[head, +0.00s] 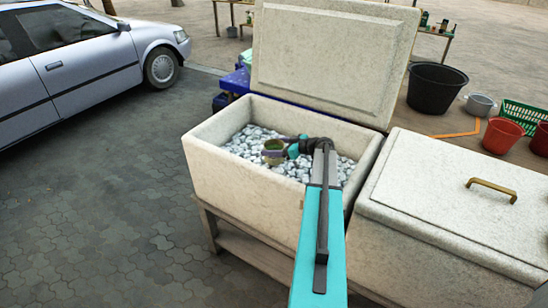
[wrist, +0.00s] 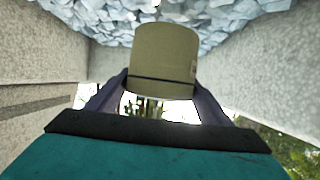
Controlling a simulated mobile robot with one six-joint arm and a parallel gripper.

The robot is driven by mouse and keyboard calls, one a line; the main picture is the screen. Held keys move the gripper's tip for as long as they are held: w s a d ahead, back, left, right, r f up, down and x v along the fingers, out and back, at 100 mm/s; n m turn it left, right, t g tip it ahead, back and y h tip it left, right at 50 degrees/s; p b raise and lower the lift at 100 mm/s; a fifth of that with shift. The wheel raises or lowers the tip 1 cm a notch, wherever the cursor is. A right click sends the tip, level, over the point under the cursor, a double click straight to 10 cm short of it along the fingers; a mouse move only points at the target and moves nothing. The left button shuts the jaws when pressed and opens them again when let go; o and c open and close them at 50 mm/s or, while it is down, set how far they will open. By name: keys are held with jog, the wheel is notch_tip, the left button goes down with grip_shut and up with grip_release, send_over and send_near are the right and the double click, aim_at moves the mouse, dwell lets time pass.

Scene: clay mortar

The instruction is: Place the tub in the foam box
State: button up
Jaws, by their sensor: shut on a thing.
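The tub (head: 273,153) is a small olive-tan round container, and it looks upright in the head view. My gripper (head: 281,147) is shut on it, with a finger on each side of the tub (wrist: 162,60) in the wrist view. The open foam box (head: 245,182) is a speckled off-white chest full of pale ice chunks (head: 236,143). The tub is inside the box's opening, over or at the ice, left of the middle. I cannot tell whether its base touches the ice.
The box's raised lid (head: 330,60) stands upright behind it. A second, closed foam box (head: 455,205) with a brass handle stands to the right. A black tub (head: 436,90), red buckets (head: 502,135) and a green crate (head: 524,116) are behind. A silver car (head: 90,60) is parked at left.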

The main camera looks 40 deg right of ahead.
aim_at(274, 161)
jog(key=shift+f, duration=1.05)
jog(key=shift+p, duration=0.3)
jog(key=shift+f+p, duration=0.8)
jog(key=shift+f, duration=1.1)
jog(key=shift+s+a+f+b, duration=0.1)
jog(key=shift+f+b, duration=0.7)
jog(key=shift+b, duration=0.65)
jog(key=o, duration=1.4)
jog(key=shift+f, duration=0.1)
jog(key=shift+r+p, duration=0.45)
jog(key=shift+p, duration=0.45)
